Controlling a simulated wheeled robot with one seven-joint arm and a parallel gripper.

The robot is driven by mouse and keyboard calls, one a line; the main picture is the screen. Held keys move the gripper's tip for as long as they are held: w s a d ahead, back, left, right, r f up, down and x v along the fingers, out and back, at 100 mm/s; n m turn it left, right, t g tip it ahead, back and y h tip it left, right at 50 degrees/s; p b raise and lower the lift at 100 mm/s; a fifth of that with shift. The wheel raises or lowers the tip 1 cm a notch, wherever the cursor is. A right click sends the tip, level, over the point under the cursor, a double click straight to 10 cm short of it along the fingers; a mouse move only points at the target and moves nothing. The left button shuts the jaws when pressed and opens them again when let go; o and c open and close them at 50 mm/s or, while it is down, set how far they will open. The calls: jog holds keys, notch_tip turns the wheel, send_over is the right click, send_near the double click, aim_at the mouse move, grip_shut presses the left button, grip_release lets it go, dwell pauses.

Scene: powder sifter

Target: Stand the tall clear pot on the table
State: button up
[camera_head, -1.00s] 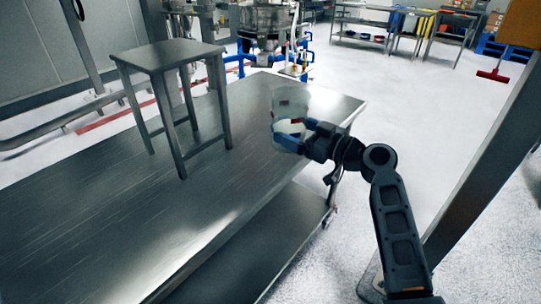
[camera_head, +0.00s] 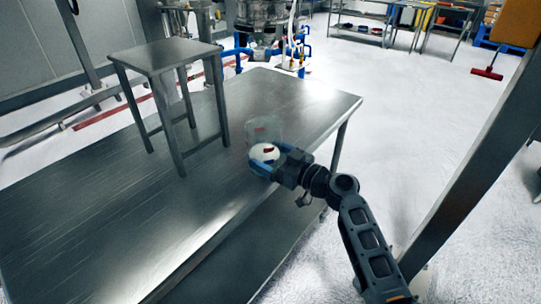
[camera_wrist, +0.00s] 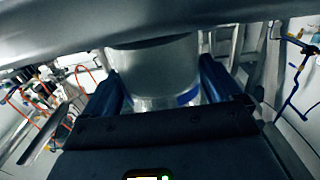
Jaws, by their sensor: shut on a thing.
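The tall clear pot (camera_head: 264,131) is see-through, with something white low inside it and red marks on it. It is upright in my gripper (camera_head: 265,165), whose blue fingers are shut on its lower part, one on each side. In the head view the pot shows over the steel table (camera_head: 110,215), near its right edge. I cannot tell whether its base touches the table top. In the wrist view the pot (camera_wrist: 155,70) stands between the two blue fingers.
A small steel stool (camera_head: 165,55) stands on the table to the left of the pot. The table top between pot and stool, and behind the pot, is clear. A steel post (camera_head: 475,170) rises at the right. A machine with blue pipes (camera_head: 262,22) stands behind the table.

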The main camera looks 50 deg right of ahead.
jog(key=shift+f, duration=0.1)
jog(key=o, duration=0.9)
jog(key=shift+r, duration=0.25)
jog(key=s+b, duration=0.3)
jog(key=s, duration=0.9)
jog(key=shift+d, duration=0.2)
